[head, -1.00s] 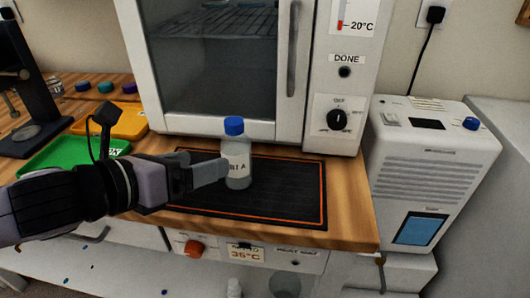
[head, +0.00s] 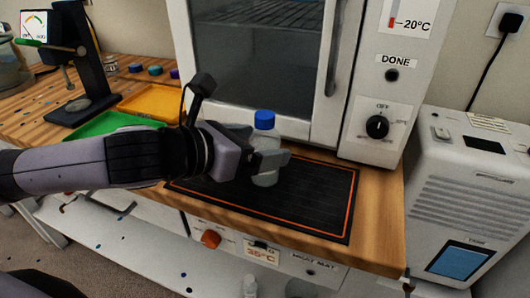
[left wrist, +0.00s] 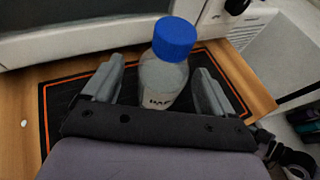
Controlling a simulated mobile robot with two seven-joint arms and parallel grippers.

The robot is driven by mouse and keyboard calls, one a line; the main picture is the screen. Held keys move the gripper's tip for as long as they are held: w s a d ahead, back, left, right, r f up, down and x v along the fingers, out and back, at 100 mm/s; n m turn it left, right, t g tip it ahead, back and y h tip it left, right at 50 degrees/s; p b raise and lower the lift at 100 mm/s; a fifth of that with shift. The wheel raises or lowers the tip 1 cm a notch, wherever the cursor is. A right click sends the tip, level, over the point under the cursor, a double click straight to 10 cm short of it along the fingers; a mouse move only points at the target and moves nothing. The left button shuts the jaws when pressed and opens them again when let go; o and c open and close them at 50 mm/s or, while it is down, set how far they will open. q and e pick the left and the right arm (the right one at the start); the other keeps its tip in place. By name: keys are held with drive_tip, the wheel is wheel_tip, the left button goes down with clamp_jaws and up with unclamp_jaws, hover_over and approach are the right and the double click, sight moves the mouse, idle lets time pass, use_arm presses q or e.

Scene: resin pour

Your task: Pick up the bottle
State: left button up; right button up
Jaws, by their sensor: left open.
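The bottle (head: 265,172) is clear with a blue cap and a white label, and stands upright on a black mat (head: 310,205) with an orange border. In the left wrist view the bottle (left wrist: 162,82) stands between the two fingers, with a gap visible on both sides. My left gripper (head: 268,160) is open around the bottle and hides part of it in the head view. The left gripper (left wrist: 160,90) fingers also show in the left wrist view. My right gripper is not in view.
A white oven (head: 352,75) stands right behind the mat. A green tray (head: 95,125) and a yellow tray (head: 160,102) lie to the left, near a dark stand (head: 85,65). A white machine (head: 465,190) stands at the right. The mat's right part is clear.

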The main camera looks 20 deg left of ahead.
sight(271, 144)
use_arm(q)
drive_tip(key=shift+x, duration=1.7)
drive_tip(key=shift+d, duration=0.1)
drive_tip(key=c, duration=1.1)
drive_tip(key=shift+c, duration=0.2)
